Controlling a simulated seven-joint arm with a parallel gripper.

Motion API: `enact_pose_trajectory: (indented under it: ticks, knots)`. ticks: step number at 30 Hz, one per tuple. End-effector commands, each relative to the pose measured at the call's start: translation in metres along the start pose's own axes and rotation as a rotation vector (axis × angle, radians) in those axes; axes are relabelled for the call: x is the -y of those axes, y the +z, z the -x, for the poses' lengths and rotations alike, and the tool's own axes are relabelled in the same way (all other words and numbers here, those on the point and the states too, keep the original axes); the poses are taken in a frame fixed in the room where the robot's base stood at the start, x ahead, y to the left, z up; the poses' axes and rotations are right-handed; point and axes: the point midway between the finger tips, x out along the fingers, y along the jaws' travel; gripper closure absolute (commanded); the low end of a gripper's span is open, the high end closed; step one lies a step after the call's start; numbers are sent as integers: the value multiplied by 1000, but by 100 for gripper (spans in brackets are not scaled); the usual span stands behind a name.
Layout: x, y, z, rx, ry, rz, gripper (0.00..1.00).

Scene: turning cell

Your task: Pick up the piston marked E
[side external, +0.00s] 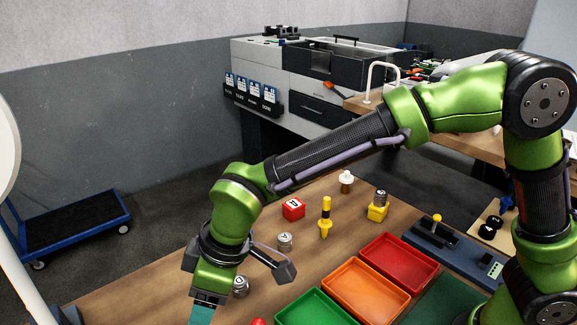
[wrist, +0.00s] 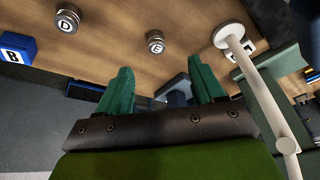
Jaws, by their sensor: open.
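The piston marked E (wrist: 155,45) is a short silver cylinder upright on the wooden table in the wrist view, with its letter on the top face. It stands beyond the fingertips, roughly in line with the gap between them. My gripper (wrist: 163,82) is open, with two teal fingers apart and nothing between them. A similar piston marked D (wrist: 68,22) stands to its left. In the side view my gripper (side external: 201,312) is low at the table's near left, its fingertips cut off by the frame's bottom edge. I cannot pick out the piston E there.
A silver piston (side external: 240,288) stands beside my gripper; another (side external: 284,240) is farther back. A red cube (side external: 293,209), yellow tool (side external: 325,214) and trays in green (side external: 318,290), orange and red occupy the table. A blue B block (wrist: 16,47) and white post (wrist: 262,88) flank the wrist view.

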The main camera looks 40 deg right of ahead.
Motion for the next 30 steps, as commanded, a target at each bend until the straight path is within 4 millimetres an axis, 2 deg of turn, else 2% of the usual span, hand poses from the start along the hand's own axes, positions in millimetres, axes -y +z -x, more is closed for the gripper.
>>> enact_pose_trajectory:
  ticks: [2,5,18,21,26,30]
  knots:
    - [-4,-16,6,-39,12,45,32]
    - [-5,-17,-1,-42,17,76,32]
    - [-7,-20,-90,-40,16,72,32]
    - [-7,-21,-102,-41,17,73,32]
    - [-8,-22,-111,-43,17,72,32]
    - [-10,-22,-130,-39,17,71,32]
